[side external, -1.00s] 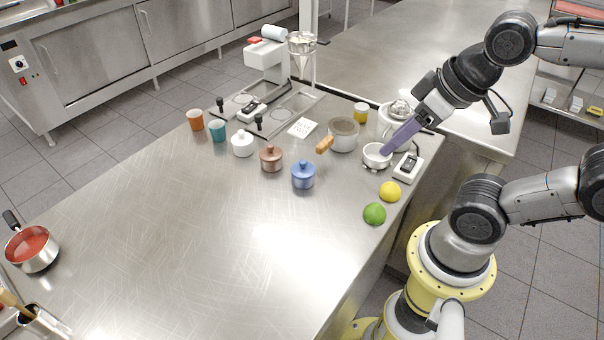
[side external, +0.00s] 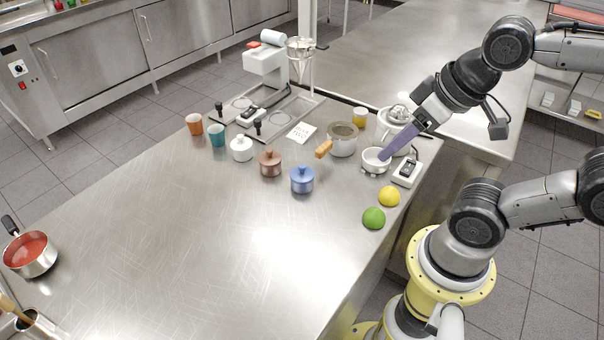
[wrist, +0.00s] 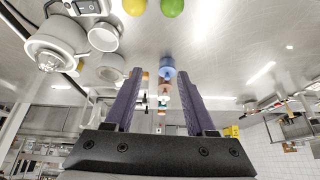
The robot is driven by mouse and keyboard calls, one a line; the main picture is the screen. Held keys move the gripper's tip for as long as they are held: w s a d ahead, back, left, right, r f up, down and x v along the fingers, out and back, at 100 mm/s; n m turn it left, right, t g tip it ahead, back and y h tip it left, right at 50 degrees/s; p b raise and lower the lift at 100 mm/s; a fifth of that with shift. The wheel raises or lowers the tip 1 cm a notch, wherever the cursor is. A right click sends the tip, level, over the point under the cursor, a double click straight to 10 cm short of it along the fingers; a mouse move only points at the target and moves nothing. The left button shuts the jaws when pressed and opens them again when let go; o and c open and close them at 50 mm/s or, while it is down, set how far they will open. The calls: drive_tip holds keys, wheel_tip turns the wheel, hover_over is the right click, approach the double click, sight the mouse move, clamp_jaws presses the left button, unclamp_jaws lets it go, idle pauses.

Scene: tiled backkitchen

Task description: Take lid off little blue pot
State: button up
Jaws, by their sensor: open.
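The little blue pot (side external: 302,180) stands upright on the steel counter with its knobbed blue lid (side external: 302,171) seated on top. It also shows in the wrist view (wrist: 167,68), ahead of and between my fingers. My gripper (side external: 386,156) is open and empty, with purple fingers. It is in the air by the white bowl, to the right of the blue pot and well apart from it. In the wrist view both fingers of my gripper (wrist: 160,75) are spread apart.
A brown pot (side external: 270,164) and a white pot (side external: 241,149) stand left of the blue pot. A white bowl (side external: 374,161), lemon (side external: 389,196) and lime (side external: 373,218) are to the right. The counter in front is clear.

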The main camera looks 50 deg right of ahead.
drive_tip(key=m, duration=0.1)
wheel_tip(320, 180, up, 3)
drive_tip(key=m+g, duration=0.5)
drive_tip(key=m, duration=1.3)
hover_over(302, 165)
drive_tip(key=shift+n+g, duration=0.3)
drive_tip(key=f, duration=0.8)
drive_tip(key=shift+a+f, duration=0.2)
drive_tip(key=shift+d+f, duration=0.15)
drive_tip(key=shift+f, duration=3.05)
clamp_jaws()
